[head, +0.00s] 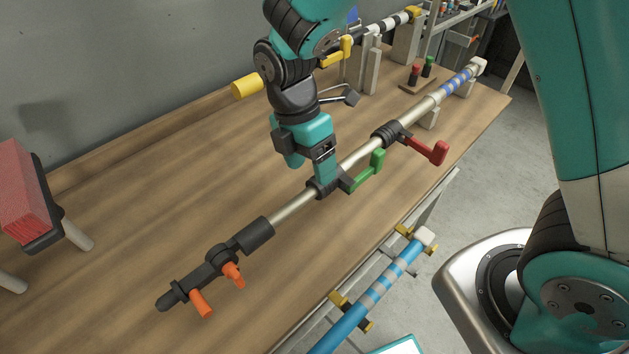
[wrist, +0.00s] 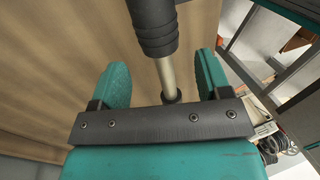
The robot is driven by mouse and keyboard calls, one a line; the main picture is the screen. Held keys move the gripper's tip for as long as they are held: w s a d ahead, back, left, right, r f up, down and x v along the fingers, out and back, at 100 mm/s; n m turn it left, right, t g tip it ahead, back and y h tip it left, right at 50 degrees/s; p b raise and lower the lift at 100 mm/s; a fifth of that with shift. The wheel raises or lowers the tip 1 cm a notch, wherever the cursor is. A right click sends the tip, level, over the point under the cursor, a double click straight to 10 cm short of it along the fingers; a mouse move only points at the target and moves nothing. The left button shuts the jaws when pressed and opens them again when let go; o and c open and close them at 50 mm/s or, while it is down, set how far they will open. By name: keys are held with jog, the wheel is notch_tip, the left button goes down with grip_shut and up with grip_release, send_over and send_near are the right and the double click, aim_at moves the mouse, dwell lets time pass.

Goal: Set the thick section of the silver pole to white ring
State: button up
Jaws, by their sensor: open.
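The silver pole (head: 362,152) lies lengthwise over the wooden bench, running from lower left to upper right. Its near end has a black handle with orange grips (head: 201,302) and a black sleeve (head: 257,235). A black clamp with a green lever (head: 370,171) sits midway, and one with a red lever (head: 430,150) sits further up. Beyond that is a wider section (head: 421,111), then blue and pale bands (head: 458,82) and a white tip. My gripper (head: 325,177) is at the green-lever clamp. In the wrist view my gripper (wrist: 162,72) is open, fingers apart on either side of the pole (wrist: 166,72).
A blue pole (head: 378,290) with grey bands rests on a rack at the bench's front edge. A black-and-white banded pole (head: 385,24) with yellow levers stands at the back. A small stand (head: 418,83) has red and green knobs. A red block (head: 22,190) is at left.

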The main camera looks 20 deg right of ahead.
aim_at(314, 180)
jog(key=x, duration=0.5)
